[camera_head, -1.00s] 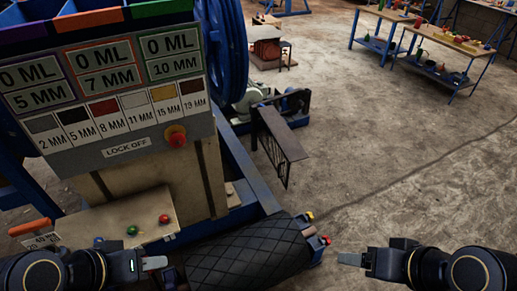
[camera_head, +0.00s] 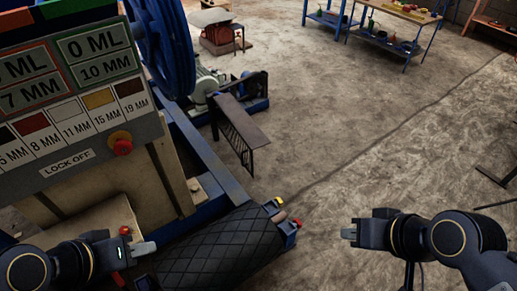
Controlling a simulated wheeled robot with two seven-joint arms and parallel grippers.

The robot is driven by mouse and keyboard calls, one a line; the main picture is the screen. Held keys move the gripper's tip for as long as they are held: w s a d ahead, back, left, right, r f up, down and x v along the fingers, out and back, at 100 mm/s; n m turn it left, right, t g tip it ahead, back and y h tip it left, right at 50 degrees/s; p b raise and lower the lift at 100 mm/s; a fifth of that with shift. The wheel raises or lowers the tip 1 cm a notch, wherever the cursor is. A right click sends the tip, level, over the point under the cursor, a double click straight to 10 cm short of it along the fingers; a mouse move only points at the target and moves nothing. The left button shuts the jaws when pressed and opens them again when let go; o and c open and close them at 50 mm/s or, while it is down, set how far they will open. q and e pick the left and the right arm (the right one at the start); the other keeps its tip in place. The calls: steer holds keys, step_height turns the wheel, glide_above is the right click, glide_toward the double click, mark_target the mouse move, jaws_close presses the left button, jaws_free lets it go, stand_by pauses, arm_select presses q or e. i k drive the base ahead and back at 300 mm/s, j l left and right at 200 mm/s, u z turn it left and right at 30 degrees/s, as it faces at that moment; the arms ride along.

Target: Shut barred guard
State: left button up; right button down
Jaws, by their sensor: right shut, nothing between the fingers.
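The barred guard (camera_head: 240,124) is a dark panel with a flat top and vertical bars below. It stands swung out from the blue crusher frame, beside the motor and the big blue flywheel (camera_head: 166,40). My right gripper (camera_head: 348,234) is shut and empty over bare floor, lower right of the guard and well apart from it. My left gripper (camera_head: 144,248) is at the lower left, by the control box and the ribbed black belt; whether its fingers are open or shut is unclear. Neither gripper touches the guard.
The crusher's sign panel (camera_head: 80,105) with a red stop button (camera_head: 121,143) fills the left. The black conveyor belt (camera_head: 225,250) ends in a blue frame with small red and yellow parts. Workbenches (camera_head: 395,30) stand at the back. The concrete floor right of the guard is clear.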

mark_target(253, 136)
steer(key=i+l+u, duration=0.1)
steer(key=l, duration=0.25)
steer(key=i+l, duration=0.25)
steer(key=l, duration=0.15)
steer(key=i+l+u, duration=0.15)
steer(key=l, duration=0.25)
steer(key=i+l+u, duration=0.1)
steer(key=l, duration=0.25)
steer(key=u, duration=1.6)
steer(key=i+l, duration=0.05)
steer(key=l, duration=0.05)
